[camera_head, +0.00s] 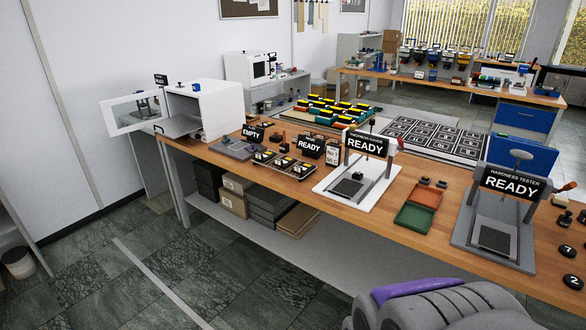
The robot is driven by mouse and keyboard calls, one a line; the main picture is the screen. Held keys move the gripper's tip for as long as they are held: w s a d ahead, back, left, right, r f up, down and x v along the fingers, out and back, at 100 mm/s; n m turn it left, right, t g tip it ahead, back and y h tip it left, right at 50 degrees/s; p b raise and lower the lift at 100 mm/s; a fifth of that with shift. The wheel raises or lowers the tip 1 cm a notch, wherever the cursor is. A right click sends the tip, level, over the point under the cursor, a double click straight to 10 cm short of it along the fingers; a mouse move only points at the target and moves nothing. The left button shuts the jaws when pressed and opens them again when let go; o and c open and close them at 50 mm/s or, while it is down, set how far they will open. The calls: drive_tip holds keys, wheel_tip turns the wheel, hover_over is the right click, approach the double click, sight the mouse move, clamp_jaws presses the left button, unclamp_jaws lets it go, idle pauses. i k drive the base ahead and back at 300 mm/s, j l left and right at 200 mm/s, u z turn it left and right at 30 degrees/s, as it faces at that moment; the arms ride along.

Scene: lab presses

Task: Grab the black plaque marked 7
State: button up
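A small round black plaque with a white 7 (569,250) lies on the wooden bench top near the right edge of the camera_head view. It sits to the right of the hardness tester. Another black plaque marked 2 (573,282) lies nearer me at the bench's front edge. A third dark plaque (565,219) lies just behind the 7; its mark is hard to read. A grey and purple part of my own body shows at the bottom, well to the left of the plaques. No gripper fingers can be seen.
The hardness tester (496,230), with a READY sign, stands left of the plaques. A green and orange tray (415,218) and a white thickness gauge (349,195) are further left. Small parts stand behind the plaques. Tiled floor (160,275) is open in front of the bench.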

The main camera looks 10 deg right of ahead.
sight(284, 161)
drive_tip(key=i+j, duration=0.1)
drive_tip(key=i, duration=0.35)
drive_tip(key=i+j+z, duration=0.1)
drive_tip(key=i, duration=0.4)
drive_tip(key=i+j+z, duration=0.1)
drive_tip(key=i, duration=0.35)
drive_tip(key=i+j, duration=0.2)
drive_tip(key=i, duration=0.3)
drive_tip(key=i+j+z, duration=0.1)
drive_tip(key=i, duration=0.35)
drive_tip(key=j, duration=0.1)
